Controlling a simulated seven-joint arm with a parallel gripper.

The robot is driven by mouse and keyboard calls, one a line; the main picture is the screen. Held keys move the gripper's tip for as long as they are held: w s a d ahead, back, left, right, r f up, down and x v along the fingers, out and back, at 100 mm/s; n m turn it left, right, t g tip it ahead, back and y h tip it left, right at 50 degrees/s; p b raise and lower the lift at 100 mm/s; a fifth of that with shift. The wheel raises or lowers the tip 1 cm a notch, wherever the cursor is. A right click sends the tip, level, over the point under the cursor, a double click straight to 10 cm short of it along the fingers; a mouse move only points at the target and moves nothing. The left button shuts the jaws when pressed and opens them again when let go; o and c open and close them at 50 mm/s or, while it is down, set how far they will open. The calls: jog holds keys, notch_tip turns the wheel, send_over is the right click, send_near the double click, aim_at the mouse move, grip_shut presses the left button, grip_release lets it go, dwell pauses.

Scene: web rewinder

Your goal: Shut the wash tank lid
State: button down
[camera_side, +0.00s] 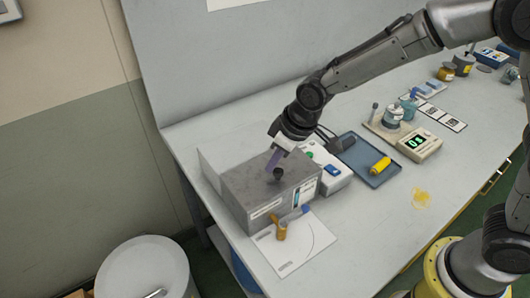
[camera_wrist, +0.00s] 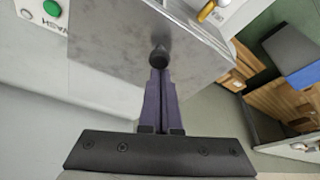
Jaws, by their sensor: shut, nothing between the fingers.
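The wash tank is a grey metal box (camera_side: 245,205) at the near left of the bench in the side view. Its flat grey lid (camera_side: 245,178) appears to lie level on top, with no clear gap along the visible edges. The lid also fills the upper middle of the wrist view (camera_wrist: 115,50). A dark round knob (camera_side: 278,174) stands on the lid; it is just beyond my fingertips in the wrist view (camera_wrist: 158,56). My gripper (camera_side: 274,165) points down at the knob, its purple fingers (camera_wrist: 160,74) together and empty. I cannot tell whether they touch the knob.
A white control box (camera_side: 325,180) with a green button is behind the tank. A blue tray (camera_side: 360,150) with a yellow cylinder (camera_side: 380,165) lies to the right. An orange-and-blue lever (camera_side: 282,232) is at the tank's front, over a white plate (camera_side: 297,255). The front right bench is mostly clear.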

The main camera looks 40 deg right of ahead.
aim_at(257, 172)
dwell(0.4)
jog(key=w, duration=0.1)
jog(key=w+a, duration=0.2)
jog(key=shift+w+r, duration=0.35)
jog(key=shift+r, duration=0.05)
jog(key=s+d+r+m+t, duration=0.15)
jog(key=d+r, duration=0.25)
jog(key=r, duration=0.4)
jog(key=s+d+r, duration=0.3)
jog(key=r, duration=0.5)
jog(key=s+d+r+m+t, duration=0.15)
jog(key=s+d+r, duration=0.25)
jog(key=s+d, duration=0.45)
jog(key=s+d+f+m+h, duration=0.1)
jog(key=s+d+f, duration=0.1)
jog(key=s, duration=0.6)
jog(key=s+d+f+m+g, duration=0.1)
jog(key=s+d+f, duration=0.2)
jog(key=s+f, duration=0.2)
jog(key=s, duration=0.3)
jog(key=shift+f+h, duration=0.3)
jog(key=shift+h, duration=0.1)
